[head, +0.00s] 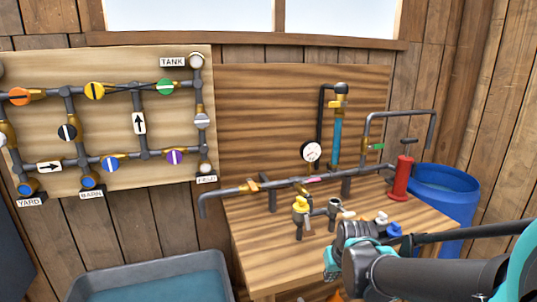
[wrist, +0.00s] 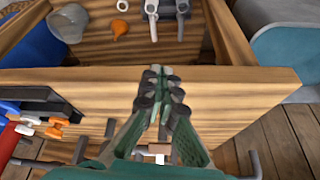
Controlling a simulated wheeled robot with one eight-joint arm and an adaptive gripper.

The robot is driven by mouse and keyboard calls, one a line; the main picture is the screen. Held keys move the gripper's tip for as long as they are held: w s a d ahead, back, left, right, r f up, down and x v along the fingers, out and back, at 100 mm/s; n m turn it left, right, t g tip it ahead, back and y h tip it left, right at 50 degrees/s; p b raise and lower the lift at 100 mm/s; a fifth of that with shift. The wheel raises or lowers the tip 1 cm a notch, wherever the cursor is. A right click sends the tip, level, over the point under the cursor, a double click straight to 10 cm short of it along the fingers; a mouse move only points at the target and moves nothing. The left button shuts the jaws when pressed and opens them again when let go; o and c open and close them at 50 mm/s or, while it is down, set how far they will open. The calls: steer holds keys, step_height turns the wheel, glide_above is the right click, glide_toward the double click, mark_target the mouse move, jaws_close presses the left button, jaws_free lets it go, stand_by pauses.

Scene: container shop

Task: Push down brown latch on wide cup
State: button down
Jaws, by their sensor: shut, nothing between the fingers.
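No brown latch can be made out for sure in either view. A grey, wide-mouthed cup (wrist: 68,22) lies at the upper left of the wrist view, beside a larger blue container (wrist: 28,45); I cannot tell if it is the wide cup. A small brown block (wrist: 156,149) shows between the bases of my fingers, partly hidden by them. My gripper (wrist: 158,78) is shut and empty, its fingertips over a wooden board's edge and apart from the grey cup. In the head view, my gripper (head: 330,262) is at the table's front edge, lower right.
The wooden table (head: 265,240) carries pipes, a yellow-handled valve (head: 300,205) and a red cylinder (head: 402,178). A blue barrel (head: 445,187) stands behind on the right. A grey tub (head: 150,278) stands left. An orange funnel-like piece (wrist: 120,30) lies near the grey cup.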

mark_target(309, 231)
steer(key=shift+s+d+f, duration=0.15)
steer(key=shift+s+f, duration=0.15)
steer(key=shift+f, duration=0.25)
steer(key=c, duration=2.1)
jaws_free()
steer(key=shift+d+f+m+g+h, duration=0.1)
steer(key=shift+f+m+g+h, duration=0.05)
steer(key=shift+m+g+h, duration=0.15)
steer(key=o, duration=1)
steer(key=shift+n+g, duration=0.8)
steer(key=shift+g, duration=0.1)
steer(key=w+r, duration=0.3)
steer(key=w+a+r, duration=0.1)
steer(key=w+r, duration=0.4)
steer(key=r, duration=0.1)
steer(key=shift+w+a+r, duration=0.3)
steer(key=shift+w+a, duration=0.05)
steer(key=shift+w, duration=0.05)
steer(key=shift+o, duration=0.7)
steer(key=w+a+r+n+g, duration=0.1)
steer(key=w+r, duration=0.2)
steer(key=r, duration=0.4)
steer(key=w+a+r+n+g, duration=0.1)
steer(key=w+a+r, duration=0.1)
steer(key=r, duration=0.5)
steer(key=shift+w+r, duration=0.35)
steer(key=shift+w, duration=0.55)
step_height(309, 231, down, 17)
steer(key=shift+f, duration=0.15)
